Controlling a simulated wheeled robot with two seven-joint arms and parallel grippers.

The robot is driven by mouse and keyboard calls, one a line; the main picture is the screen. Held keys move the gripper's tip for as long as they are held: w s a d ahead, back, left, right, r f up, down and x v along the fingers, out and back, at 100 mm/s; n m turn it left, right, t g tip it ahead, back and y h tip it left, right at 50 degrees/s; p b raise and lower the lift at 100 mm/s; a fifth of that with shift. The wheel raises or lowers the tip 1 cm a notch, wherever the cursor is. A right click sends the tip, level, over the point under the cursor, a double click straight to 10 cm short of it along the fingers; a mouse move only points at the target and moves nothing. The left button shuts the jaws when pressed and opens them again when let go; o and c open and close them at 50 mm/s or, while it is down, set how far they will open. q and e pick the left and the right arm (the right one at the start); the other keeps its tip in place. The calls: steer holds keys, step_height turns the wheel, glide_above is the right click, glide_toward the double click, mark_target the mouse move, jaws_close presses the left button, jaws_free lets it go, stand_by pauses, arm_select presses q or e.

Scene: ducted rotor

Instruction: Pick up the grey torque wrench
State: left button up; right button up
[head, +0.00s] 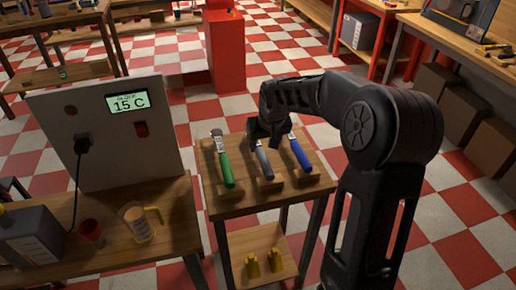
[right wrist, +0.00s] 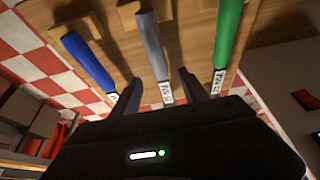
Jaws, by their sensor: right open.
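The grey torque wrench (head: 264,163) lies on wooden rests on a small wooden table, between a green wrench (head: 226,165) and a blue wrench (head: 300,152). My right gripper (head: 264,138) is over the far end of the grey wrench and hides that part in the head view. In the right wrist view, the grey wrench (right wrist: 153,48) runs down between the two open fingers (right wrist: 160,80), its labelled end near the gripper body. I cannot tell whether the fingers touch it. My left gripper is not in view.
The green wrench (right wrist: 229,35) and blue wrench (right wrist: 88,60) lie close on either side of the fingers. A red pedestal (head: 226,55) stands behind.

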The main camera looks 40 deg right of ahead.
mark_target(262, 153)
steer(key=shift+w+d+f, duration=0.15)
steer(key=shift+w+f, duration=0.1)
steer(key=shift+f, duration=0.35)
steer(key=shift+p+x, duration=0.45)
steer(key=shift+x, duration=2.2)
steer(key=shift+s, duration=0.1)
jaws_close()
